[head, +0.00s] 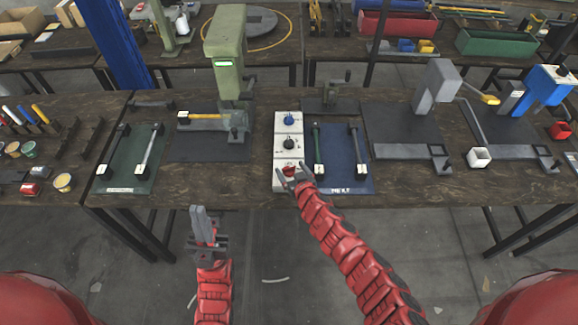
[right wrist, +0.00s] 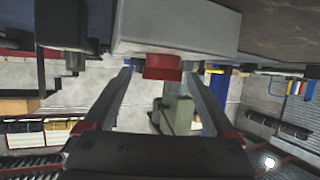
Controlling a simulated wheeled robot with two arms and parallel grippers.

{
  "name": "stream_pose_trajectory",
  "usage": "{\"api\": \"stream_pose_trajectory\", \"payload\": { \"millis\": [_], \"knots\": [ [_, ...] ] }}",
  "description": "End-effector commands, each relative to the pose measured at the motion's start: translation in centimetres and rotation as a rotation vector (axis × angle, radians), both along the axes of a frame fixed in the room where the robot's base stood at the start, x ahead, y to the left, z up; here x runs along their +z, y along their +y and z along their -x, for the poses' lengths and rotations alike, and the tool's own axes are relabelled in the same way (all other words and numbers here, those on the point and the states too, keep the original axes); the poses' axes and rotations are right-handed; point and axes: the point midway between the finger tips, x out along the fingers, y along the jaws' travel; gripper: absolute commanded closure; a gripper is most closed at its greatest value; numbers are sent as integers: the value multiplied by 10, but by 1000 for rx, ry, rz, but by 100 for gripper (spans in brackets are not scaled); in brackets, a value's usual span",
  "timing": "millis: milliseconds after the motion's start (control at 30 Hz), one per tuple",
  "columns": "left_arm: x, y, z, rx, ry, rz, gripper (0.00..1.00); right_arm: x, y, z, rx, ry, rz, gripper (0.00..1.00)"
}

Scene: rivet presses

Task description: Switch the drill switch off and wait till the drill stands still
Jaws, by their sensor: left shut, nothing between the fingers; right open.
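A white switch panel (head: 283,134) stands on the bench with a blue knob (head: 289,119), a black knob (head: 292,146) and a red knob (head: 289,171) in a row from back to front. My right gripper (head: 293,177) is open at the red knob. In the right wrist view the red knob (right wrist: 162,67) lies between the spread fingertips, with gaps showing on both sides. The green press (head: 225,48) stands left of the panel; whether anything on it turns cannot be told. My left gripper (head: 198,212) is shut and empty, in front of the bench edge.
A blue mat (head: 344,166) with tools lies right of the panel. A green mat (head: 115,178) with tools lies at left. A grey press (head: 437,85) and a blue press (head: 545,88) stand at right. The floor before the bench is free.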

Motion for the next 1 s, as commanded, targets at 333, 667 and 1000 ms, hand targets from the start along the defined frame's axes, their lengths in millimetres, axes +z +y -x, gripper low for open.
{"api": "stream_pose_trajectory", "payload": {
  "millis": [333, 667, 1000],
  "knots": [
    [4, 0, 0, 0, 0, 0, 100, -7, 7, -13, 2, 3, -1, 10],
    [4, 0, 0, 0, 0, 0, 100, -7, 8, -13, 4, 3, -2, 12],
    [4, 0, 0, 0, 0, 0, 100, -7, 7, -14, 3, 3, -2, 73]
  ]
}}
